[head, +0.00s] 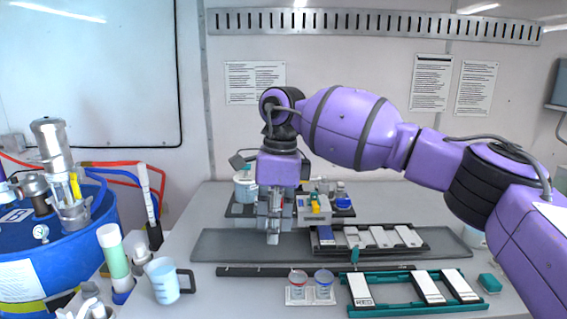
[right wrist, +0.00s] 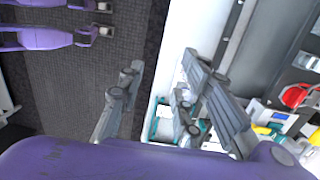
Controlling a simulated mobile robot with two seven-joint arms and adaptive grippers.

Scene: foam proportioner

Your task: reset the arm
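My right arm (head: 350,128) comes in from the right, reaches across the table, and bends down at the wrist. My right gripper (head: 274,230) points down over the grey mat at the table's middle left. In the right wrist view, its two fingers (right wrist: 163,105) stand apart with nothing held between them. I cannot tell from the head view whether the fingertips touch the mat. My left gripper is not in view.
A grey mat (head: 215,246) lies under the gripper, with a dark rack (head: 415,252) of white cards on it. Two small cups (head: 311,284), a teal rack (head: 394,298) and a jug (head: 163,281) stand in front. A blue drum (head: 25,265) with hoses is at left.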

